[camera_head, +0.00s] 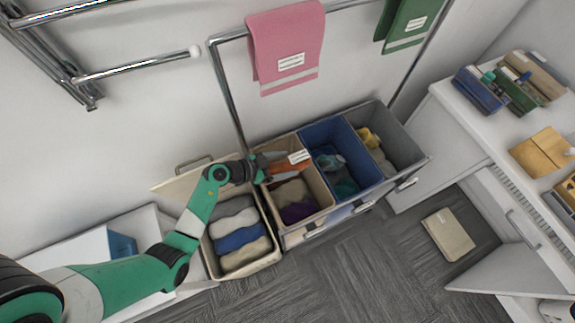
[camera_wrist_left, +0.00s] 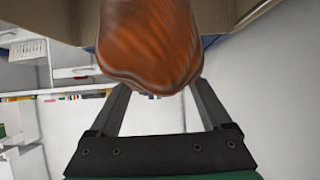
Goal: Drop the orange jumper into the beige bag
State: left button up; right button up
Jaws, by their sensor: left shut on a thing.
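My left gripper (camera_head: 266,168) is shut on the orange jumper (camera_head: 284,168), which hangs at the back left of the beige bag (camera_head: 322,188). In the left wrist view the jumper (camera_wrist_left: 150,45) is a bunched orange-brown cloth between the two fingers (camera_wrist_left: 157,88). The beige bag is the left compartment of a sorter, with brown and purple clothes inside. The jumper appears to be over the bag's opening; its exact height above the clothes cannot be told. My right gripper is not in view.
A blue bag (camera_head: 368,168) and a grey bag (camera_head: 398,142) adjoin on the right. A cream basket (camera_head: 272,262) with folded clothes stands on the left. A rail with a pink towel (camera_head: 285,45) and a green towel (camera_head: 408,22) runs above. A box (camera_head: 448,234) lies on the carpet.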

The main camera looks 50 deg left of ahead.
pick_arm(q)
jog(key=o, duration=1.6)
jog(key=shift+c, duration=0.2)
jog(key=p+v, duration=0.4)
jog(key=v, duration=0.6)
jog(key=shift+s+a+r, duration=0.15)
jog(key=shift+s+r, duration=0.05)
jog(key=shift+r, duration=0.1)
jog(key=shift+s+a+r, duration=0.1)
jog(key=shift+s+r, duration=0.05)
jog(key=shift+s, duration=0.3)
